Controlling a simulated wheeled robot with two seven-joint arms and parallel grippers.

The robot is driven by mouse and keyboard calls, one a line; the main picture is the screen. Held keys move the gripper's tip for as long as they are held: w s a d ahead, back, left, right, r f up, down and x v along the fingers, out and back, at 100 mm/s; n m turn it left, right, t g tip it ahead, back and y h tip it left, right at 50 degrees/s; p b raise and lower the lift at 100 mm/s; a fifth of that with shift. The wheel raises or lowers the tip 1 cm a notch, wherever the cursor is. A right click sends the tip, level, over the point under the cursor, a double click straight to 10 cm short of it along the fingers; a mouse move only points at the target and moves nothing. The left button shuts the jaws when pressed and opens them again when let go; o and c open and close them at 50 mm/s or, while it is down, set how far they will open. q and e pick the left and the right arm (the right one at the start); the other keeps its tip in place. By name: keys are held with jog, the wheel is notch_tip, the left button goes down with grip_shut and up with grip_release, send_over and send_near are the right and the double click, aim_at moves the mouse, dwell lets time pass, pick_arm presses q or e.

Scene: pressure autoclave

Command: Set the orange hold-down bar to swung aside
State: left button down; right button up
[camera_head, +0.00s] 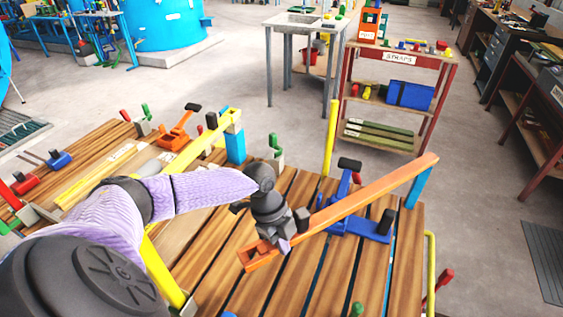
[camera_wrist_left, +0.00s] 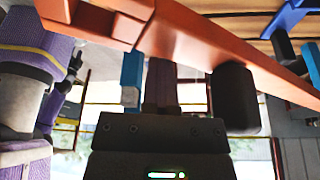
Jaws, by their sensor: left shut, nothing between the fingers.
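The long orange hold-down bar (camera_head: 365,193) slants over the slatted wooden table, its near end low and left, its far end at a blue post (camera_head: 418,187) by the right edge. A black knob (camera_head: 302,219) stands on the bar near its near end; it also shows in the left wrist view (camera_wrist_left: 235,100). My left gripper (camera_head: 284,243) is shut and empty, pointing down at the bar's near part, close beside the knob. Whether it touches the bar or knob I cannot tell. The bar (camera_wrist_left: 230,62) crosses the left wrist view.
A blue clamp (camera_head: 350,222) with black grips sits beneath and beside the bar. A yellow bar (camera_head: 190,155), an orange clamp (camera_head: 174,138) and a blue post (camera_head: 235,145) stand left on the table. A yellow upright (camera_head: 331,138) rises behind. Bare slats lie in front of the bar.

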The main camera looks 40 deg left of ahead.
pick_arm(q)
notch_tip(320, 180, up, 9)
jog(key=p, duration=0.2)
jog(key=shift+d+r, duration=0.15)
jog(key=shift+d, duration=0.05)
pick_arm(e)
jog(key=r, duration=0.3)
jog(key=shift+d+r, duration=0.3)
jog(key=shift+d, duration=0.1)
